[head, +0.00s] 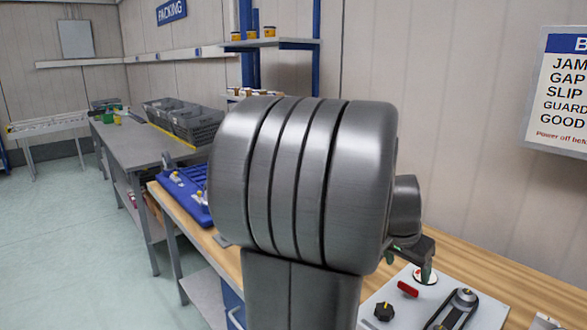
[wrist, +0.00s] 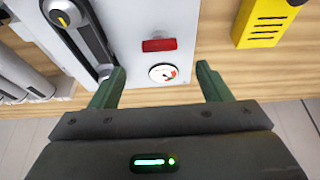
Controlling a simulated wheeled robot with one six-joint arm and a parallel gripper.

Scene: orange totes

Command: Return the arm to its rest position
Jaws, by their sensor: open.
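My arm fills the middle of the head view, its large grey joint hiding much of the bench behind it. My gripper (wrist: 160,85) shows in the wrist view with its two green fingers spread apart and nothing between them. In the head view a small part of my gripper (head: 408,262) shows at the right of the arm. It is near a light grey panel (head: 480,312) on the wooden bench. The panel carries a red piece (wrist: 160,44), a round white dial (wrist: 163,73) and a belt-like black loop (wrist: 78,27). I cannot tell the exact gap between fingers and panel.
The wooden bench (head: 530,292) runs along the wall. A blue rack (head: 187,192) stands on its left part. A grey table (head: 135,145) with dark crates (head: 195,122) is farther left. A yellow block (wrist: 266,22) lies right of the panel. The floor (head: 70,230) at left is clear.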

